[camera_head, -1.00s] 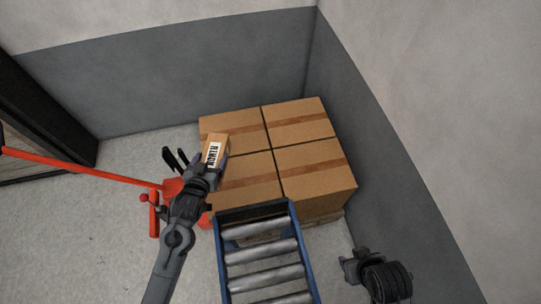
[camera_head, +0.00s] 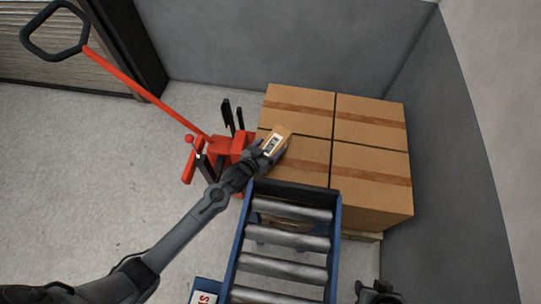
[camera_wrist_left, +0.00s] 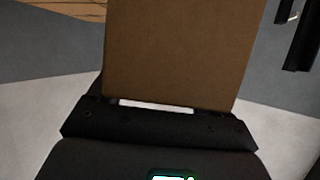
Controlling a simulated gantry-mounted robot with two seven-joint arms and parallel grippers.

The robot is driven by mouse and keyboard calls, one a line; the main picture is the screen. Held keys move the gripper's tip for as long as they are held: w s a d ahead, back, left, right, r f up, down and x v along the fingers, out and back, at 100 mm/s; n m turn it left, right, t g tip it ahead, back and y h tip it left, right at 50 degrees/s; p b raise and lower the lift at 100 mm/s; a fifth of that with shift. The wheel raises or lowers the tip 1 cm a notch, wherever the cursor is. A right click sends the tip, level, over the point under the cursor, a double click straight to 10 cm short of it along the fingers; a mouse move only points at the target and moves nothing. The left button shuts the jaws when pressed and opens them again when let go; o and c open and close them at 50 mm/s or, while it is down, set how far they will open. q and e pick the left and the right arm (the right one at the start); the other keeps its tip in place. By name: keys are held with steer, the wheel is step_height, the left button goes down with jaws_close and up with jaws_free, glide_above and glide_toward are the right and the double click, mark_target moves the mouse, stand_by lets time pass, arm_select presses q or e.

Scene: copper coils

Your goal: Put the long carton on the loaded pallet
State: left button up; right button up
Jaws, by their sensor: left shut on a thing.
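The long carton (camera_head: 279,139) is a small brown box with a white printed label. My left gripper (camera_head: 268,153) is shut on it and holds it at the left edge of the stacked boxes; I cannot tell whether it touches them. The carton (camera_wrist_left: 178,50) fills the middle of the left wrist view, close to the gripper. The loaded pallet (camera_head: 366,236) shows only as a wooden edge under several large taped boxes (camera_head: 370,170).
A blue-framed roller conveyor (camera_head: 290,240) stands in front of the stack. A red pallet jack (camera_head: 228,150) with a long handle is left of the boxes. Grey walls (camera_head: 300,45) close in the back and right. Open floor lies at the left.

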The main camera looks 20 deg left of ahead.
arm_select(q)
steer(key=shift+f+b, duration=0.95)
steer(key=shift+f, duration=1.25)
steer(key=shift+f, duration=0.15)
steer(key=o, duration=1.2)
steer(key=shift+o, duration=0.2)
